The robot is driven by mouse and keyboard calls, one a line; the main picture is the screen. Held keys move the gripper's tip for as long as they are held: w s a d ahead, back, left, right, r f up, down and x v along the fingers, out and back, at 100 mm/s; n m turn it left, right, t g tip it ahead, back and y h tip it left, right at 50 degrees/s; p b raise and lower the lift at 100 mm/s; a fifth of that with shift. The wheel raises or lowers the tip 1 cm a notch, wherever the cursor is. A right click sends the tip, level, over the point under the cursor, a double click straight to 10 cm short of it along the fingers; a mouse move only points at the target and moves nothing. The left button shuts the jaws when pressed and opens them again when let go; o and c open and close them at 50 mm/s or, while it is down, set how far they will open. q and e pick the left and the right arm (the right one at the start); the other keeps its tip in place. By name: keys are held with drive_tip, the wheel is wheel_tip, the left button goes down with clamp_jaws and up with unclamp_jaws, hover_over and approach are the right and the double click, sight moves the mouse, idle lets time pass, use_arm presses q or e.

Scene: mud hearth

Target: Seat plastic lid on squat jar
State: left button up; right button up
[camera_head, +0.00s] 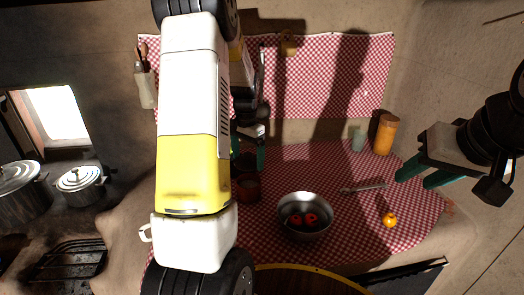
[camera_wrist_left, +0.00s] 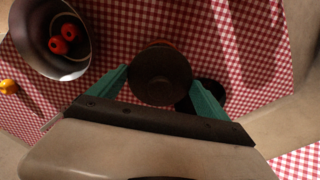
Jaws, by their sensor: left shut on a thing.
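My left gripper (camera_head: 249,152) is shut on a dark round piece (camera_wrist_left: 161,78) that looks like the plastic lid, held between its two teal fingers. A squat reddish-brown jar (camera_head: 249,188) stands on the checked cloth just below this gripper in the head view. In the left wrist view a reddish rim (camera_wrist_left: 158,45) shows behind the dark disc's far edge. I cannot tell whether the lid touches the jar. My arm partly hides the jar's left side. My right gripper (camera_head: 424,177) hangs at the right, its teal fingers apart and empty.
A metal bowl (camera_head: 305,228) with red pieces stands right of the jar. A spoon (camera_head: 363,187), an orange fruit (camera_head: 389,220), a green cup (camera_head: 358,139) and an orange canister (camera_head: 385,134) are further right. Bare checked cloth (camera_head: 305,165) lies behind the bowl.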

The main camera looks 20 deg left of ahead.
sight(248, 175)
use_arm(q)
wheel_tip(248, 175, down, 6)
idle(0.6)
drive_tip(key=shift+f, duration=0.8)
idle(2.0)
drive_tip(key=o, duration=1.1)
drive_tip(key=shift+r, duration=3.55)
